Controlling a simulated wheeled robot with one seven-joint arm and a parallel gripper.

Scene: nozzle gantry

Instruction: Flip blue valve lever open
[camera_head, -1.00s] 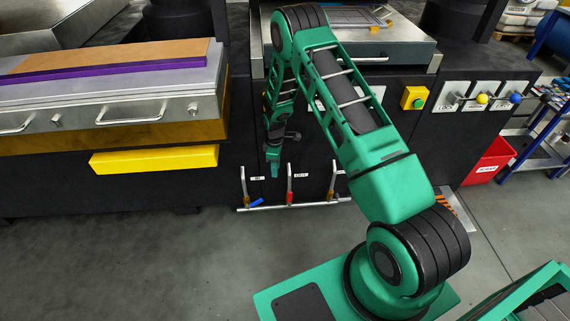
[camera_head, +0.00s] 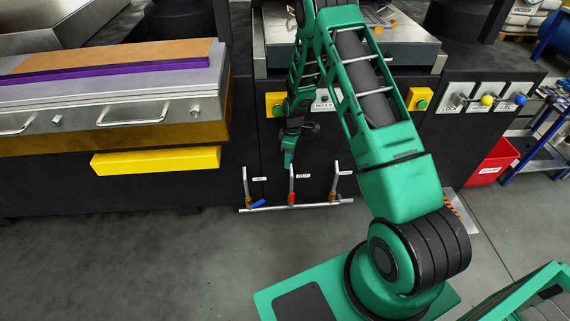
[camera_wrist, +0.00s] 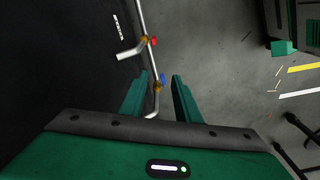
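The blue valve lever (camera_head: 257,203) sits low on the left upright pipe, in front of the black machine. In the wrist view the blue lever (camera_wrist: 163,77) shows between the two green fingertips, with its brass valve (camera_wrist: 157,87) just below it. My gripper (camera_head: 288,163) hangs above the pipes, up and to the right of the blue lever in the head view. In the wrist view my gripper (camera_wrist: 159,77) is open, with a clear gap between the fingers. It appears empty; I cannot tell its distance from the lever.
A red valve lever (camera_head: 292,197) is on the middle pipe, and a third pipe (camera_head: 336,180) stands to the right. A bottom pipe (camera_head: 300,207) runs along under them. A yellow block (camera_head: 156,160) juts out at the left.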

